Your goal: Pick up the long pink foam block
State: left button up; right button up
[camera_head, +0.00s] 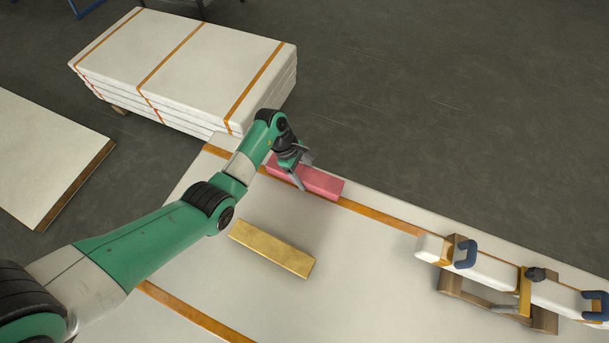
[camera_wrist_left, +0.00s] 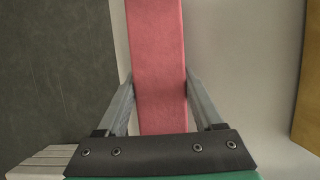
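The long pink foam block (camera_head: 322,182) lies on the white padded table near its far edge. My left gripper (camera_head: 301,172) is over its left part, with one finger on the near side and one on the far side. In the left wrist view the pink block (camera_wrist_left: 158,40) runs up the picture between the two fingers of my left gripper (camera_wrist_left: 160,78). The fingers look open, with their tips close beside the block's sides; I cannot tell whether they touch it. My right gripper is not in view.
A yellow block (camera_head: 272,249) lies nearer on the white table (camera_head: 365,265); it also shows at the right of the left wrist view (camera_wrist_left: 308,100). A clamped white beam on wooden supports (camera_head: 490,270) stands at the right. White padded slabs (camera_head: 200,50) are stacked behind.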

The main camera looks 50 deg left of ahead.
aim_at(308, 174)
pick_arm(q)
jog(key=c, duration=0.6)
jog(key=shift+r+p, duration=0.3)
jog(key=shift+r, duration=0.2)
notch_tip(308, 174, up, 3)
jog(key=shift+f+p, duration=0.1)
jog(key=shift+p, duration=0.7)
jog(key=s+d+r+p, duration=0.2)
jog(key=s+r, duration=0.1)
jog(key=s, duration=0.1)
jog(key=s+d+r+p, duration=0.2)
jog(key=s+r+p, duration=0.1)
jog(key=s, duration=0.1)
jog(key=s+d+r+p, duration=0.1)
jog(key=s+r+p, duration=0.2)
jog(key=s, duration=0.1)
jog(key=shift+s+d+r, duration=0.15)
jog(key=shift+s+d, duration=0.1)
jog(key=shift+d, duration=0.15)
